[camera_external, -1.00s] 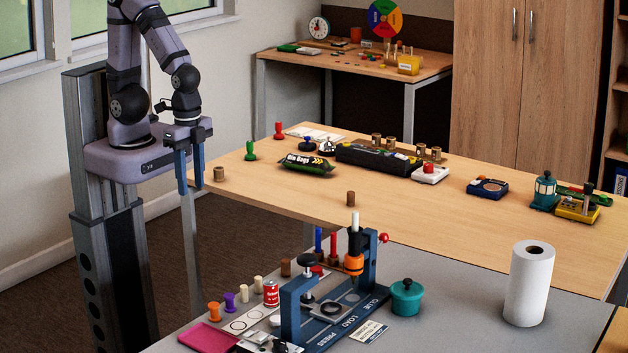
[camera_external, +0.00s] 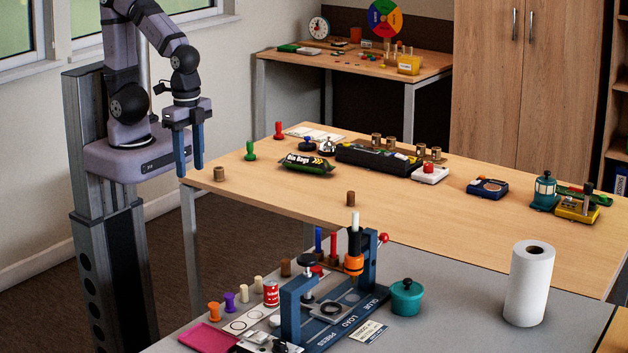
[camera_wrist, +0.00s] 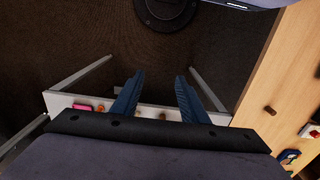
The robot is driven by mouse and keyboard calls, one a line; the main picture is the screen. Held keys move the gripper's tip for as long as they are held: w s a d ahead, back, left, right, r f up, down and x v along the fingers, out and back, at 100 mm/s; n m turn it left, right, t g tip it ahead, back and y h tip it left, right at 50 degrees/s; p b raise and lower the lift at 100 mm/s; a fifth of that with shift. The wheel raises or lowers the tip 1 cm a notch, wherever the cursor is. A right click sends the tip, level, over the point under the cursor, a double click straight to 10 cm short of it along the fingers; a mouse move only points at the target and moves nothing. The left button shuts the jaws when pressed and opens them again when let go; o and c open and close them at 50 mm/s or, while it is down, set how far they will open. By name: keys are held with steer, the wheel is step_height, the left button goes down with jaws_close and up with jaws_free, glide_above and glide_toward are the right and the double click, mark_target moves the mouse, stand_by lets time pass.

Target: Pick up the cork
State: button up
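My gripper (camera_external: 191,172) hangs with its two blue fingers pointing down, just left of the wooden table's near-left corner. The fingers are apart with nothing between them; the wrist view also shows this gap (camera_wrist: 160,76). No cork is labelled. A short brown cylinder (camera_external: 351,198) that looks like a cork stands on the wooden table's front edge. Another small brown cylinder (camera_external: 219,174) with a dark top stands on the same table, just right of my gripper. In the wrist view, one brown cylinder (camera_wrist: 270,110) shows at right on the wood; I cannot tell which it is.
The wooden table (camera_external: 290,196) also holds a Bin Bags packet (camera_external: 307,162), a black case (camera_external: 378,157) and stamps at the back. The grey table (camera_external: 450,302) in front holds a blue press (camera_external: 318,310), a teal pot (camera_external: 406,297) and a paper roll (camera_external: 529,284).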

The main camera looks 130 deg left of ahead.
steer(key=w+a+f+n+t+h+b, duration=0.3)
steer(key=w+a+n+t+h+b, duration=0.15)
steer(key=w+a+n+b, duration=1.15)
steer(key=a+n+t+b, duration=0.1)
steer(key=a+n+t, duration=0.4)
steer(key=a+n, duration=0.9)
steer(key=s+a+r+n+t+y+b, duration=0.1)
steer(key=s+a+n+t+y+b, duration=0.2)
steer(key=a, duration=0.6)
steer(key=s+a+r+n+t+y+b, duration=0.1)
steer(key=s+a+n+b, duration=0.3)
steer(key=a, duration=0.6)
steer(key=m+p, duration=0.1)
steer(key=p, duration=0.1)
glide_toward(351, 192)
steer(key=x, duration=0.2)
steer(key=shift+w+d+f, duration=0.15)
steer(key=shift+w+d, duration=0.15)
steer(key=shift+w, duration=0.05)
steer(key=shift+f, duration=0.3)
steer(key=shift+x, duration=3.65)
steer(key=shift+a, duration=0.2)
steer(key=shift+c, duration=0.6)
